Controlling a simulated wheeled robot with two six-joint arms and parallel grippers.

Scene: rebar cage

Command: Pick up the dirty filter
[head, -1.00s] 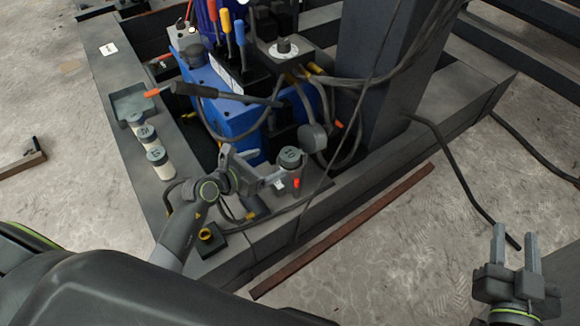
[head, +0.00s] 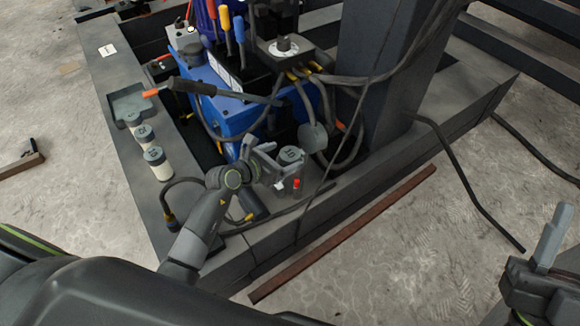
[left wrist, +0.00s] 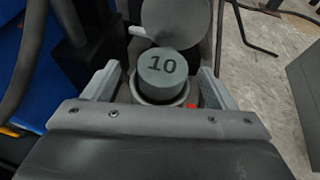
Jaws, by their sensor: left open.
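A round grey-green filter cap marked 10 (head: 290,157) sits in a light cylindrical housing on the dark frame, beside the blue machine. I take it for the dirty filter; no dirt is visible on it. In the left wrist view the cap (left wrist: 163,67) is upright and lies between the fingertips. My left gripper (head: 273,166) is open and empty, its fingers on either side of the housing; I cannot tell whether they touch it. My right gripper (head: 560,228) is at the right edge, partly cut off, over the floor, away from the filter.
A lever (head: 220,92), the blue machine (head: 222,118), cables and a thick post (head: 375,90) crowd the filter's far side.

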